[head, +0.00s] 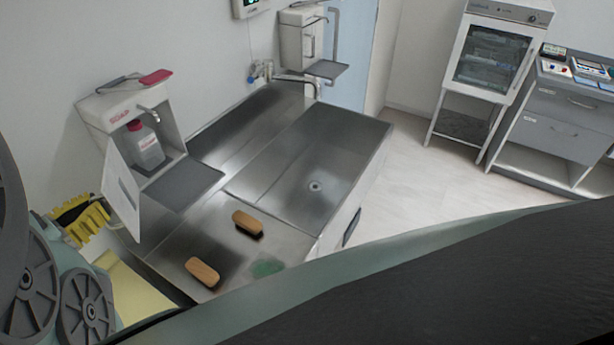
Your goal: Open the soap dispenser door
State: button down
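The soap dispenser (92,107) is a white wall box marked "SOAP" at the left, with a spout on its front. Its door (122,190), a white panel with a slot, stands swung out to the left. Inside the open box stands a grey bottle (149,150) with a red cap. A grey drip tray (184,185) sticks out below. My gripper is not in view; only parts of my own body show, at the left and across the bottom right.
A steel sink (335,140) with a tap (296,79) lies right of the dispenser. Two wooden brushes (247,222) (202,271) and a green pad (267,267) lie on its near part. A second dispenser (292,42) hangs farther back. A glass-door cabinet (492,55) stands beyond open floor.

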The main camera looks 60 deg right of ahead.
jog(key=shift+d+r, duration=0.1)
jog(key=shift+r, duration=0.15)
jog(key=c, duration=1.1)
grip_release()
jog(key=shift+w, duration=0.1)
jog(key=shift+c, duration=0.2)
jog(key=shift+o, duration=0.3)
jog(key=shift+f, duration=0.1)
